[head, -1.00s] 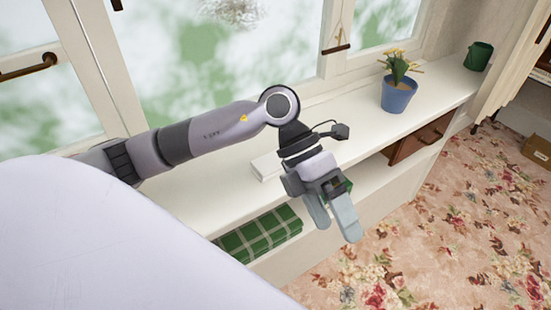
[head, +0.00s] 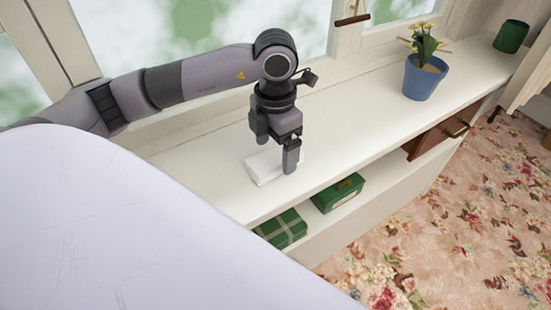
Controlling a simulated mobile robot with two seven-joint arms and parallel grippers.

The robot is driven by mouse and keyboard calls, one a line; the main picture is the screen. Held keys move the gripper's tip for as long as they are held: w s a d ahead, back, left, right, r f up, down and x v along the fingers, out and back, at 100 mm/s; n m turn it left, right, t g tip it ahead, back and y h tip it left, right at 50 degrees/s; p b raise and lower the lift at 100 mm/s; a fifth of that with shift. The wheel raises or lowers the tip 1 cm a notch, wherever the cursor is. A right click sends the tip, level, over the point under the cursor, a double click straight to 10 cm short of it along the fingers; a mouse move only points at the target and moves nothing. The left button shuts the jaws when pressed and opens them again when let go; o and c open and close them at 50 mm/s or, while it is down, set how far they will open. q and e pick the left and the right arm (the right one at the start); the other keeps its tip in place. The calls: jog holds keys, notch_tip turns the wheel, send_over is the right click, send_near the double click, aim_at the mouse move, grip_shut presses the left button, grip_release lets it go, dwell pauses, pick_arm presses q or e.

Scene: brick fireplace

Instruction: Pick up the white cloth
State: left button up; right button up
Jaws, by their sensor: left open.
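The white cloth (head: 262,168) lies as a small folded block on the white windowsill shelf (head: 345,130), near its front edge. My left gripper (head: 289,160) points down over the right end of the cloth. Its fingers line up one behind the other from this view, and they hide part of the cloth. The jaws are open. I cannot tell whether the fingertips touch the cloth. My right gripper is not in view.
A blue pot with yellow flowers (head: 424,78) and a dark green pot (head: 510,36) stand further right on the shelf. Below are a green plaid item (head: 281,229), a green box (head: 338,193) and a brown drawer (head: 440,132). Window frames stand behind.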

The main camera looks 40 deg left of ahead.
aim_at(275, 156)
pick_arm(q)
jog(key=shift+f, duration=1.35)
jog(key=c, duration=1)
jog(key=shift+c, duration=0.2)
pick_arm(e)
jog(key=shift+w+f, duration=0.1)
pick_arm(q)
jog(key=shift+r, duration=0.45)
notch_tip(275, 156, up, 19)
jog(key=p, duration=0.2)
jog(key=shift+p, duration=0.35)
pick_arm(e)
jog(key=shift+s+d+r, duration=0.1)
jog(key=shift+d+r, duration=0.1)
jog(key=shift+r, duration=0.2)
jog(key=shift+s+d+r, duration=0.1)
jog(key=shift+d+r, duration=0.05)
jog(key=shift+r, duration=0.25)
